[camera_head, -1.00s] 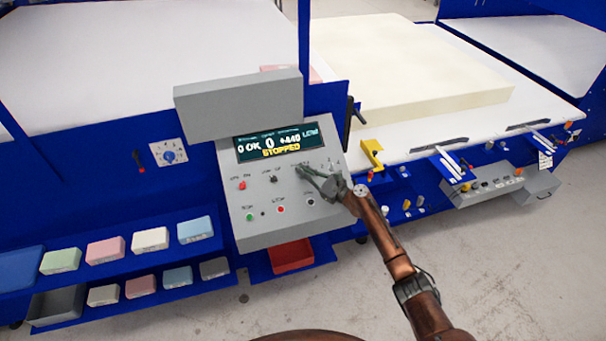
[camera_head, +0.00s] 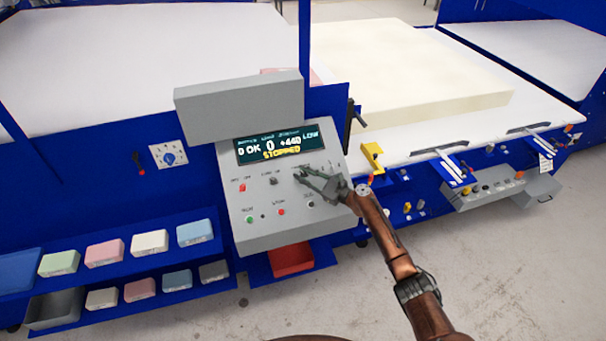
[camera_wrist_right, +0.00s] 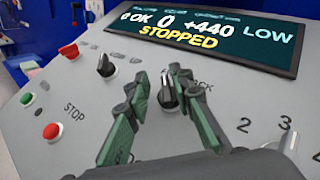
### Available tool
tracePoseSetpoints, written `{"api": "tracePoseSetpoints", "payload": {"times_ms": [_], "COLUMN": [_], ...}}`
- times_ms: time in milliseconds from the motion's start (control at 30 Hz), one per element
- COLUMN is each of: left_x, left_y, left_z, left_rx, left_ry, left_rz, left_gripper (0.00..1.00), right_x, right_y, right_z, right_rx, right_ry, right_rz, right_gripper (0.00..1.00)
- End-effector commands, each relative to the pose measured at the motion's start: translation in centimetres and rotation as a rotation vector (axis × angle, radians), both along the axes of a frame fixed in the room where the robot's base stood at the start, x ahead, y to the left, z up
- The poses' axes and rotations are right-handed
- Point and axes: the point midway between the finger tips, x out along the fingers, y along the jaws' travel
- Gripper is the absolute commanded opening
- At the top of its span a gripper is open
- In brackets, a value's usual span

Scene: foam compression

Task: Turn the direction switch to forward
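The grey control panel (camera_head: 265,222) stands in the middle of the head view, with a display (camera_head: 276,144) reading STOPPED. In the right wrist view, a black rotary switch (camera_wrist_right: 168,94) on the panel has a partly hidden label ending in "CK" to its right. Its pointer looks roughly upward. My right gripper (camera_head: 298,173) is at the panel just below the display. In the wrist view its green fingers (camera_wrist_right: 160,82) stand apart on either side of the switch, with a gap on the left side; contact on the right is unclear. My left gripper is out of view.
A numbered dial (camera_wrist_right: 289,143) is close at lower right. Foam blocks (camera_head: 150,241) lie on shelves at left.

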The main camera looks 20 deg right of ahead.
Motion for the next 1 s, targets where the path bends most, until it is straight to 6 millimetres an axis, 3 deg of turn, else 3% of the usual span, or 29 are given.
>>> {"api": "tracePoseSetpoints", "payload": {"times_ms": [33, 567, 1000], "left_x": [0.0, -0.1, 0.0], "left_y": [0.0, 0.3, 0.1], "left_z": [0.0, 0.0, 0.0], "left_rx": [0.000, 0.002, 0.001], "left_ry": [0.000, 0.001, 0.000], "left_rz": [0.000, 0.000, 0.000], "left_gripper": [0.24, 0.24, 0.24], "right_x": [-0.1, -0.3, -6.7], "right_y": [-0.4, -0.6, -5.7], "right_z": [-0.6, 0.0, -0.1], "right_rx": [-0.004, -0.001, -0.002], "right_ry": [0.008, -0.001, 0.002], "right_rz": [-0.008, -0.006, -0.007], "right_gripper": [0.24, 0.24, 0.24]}}
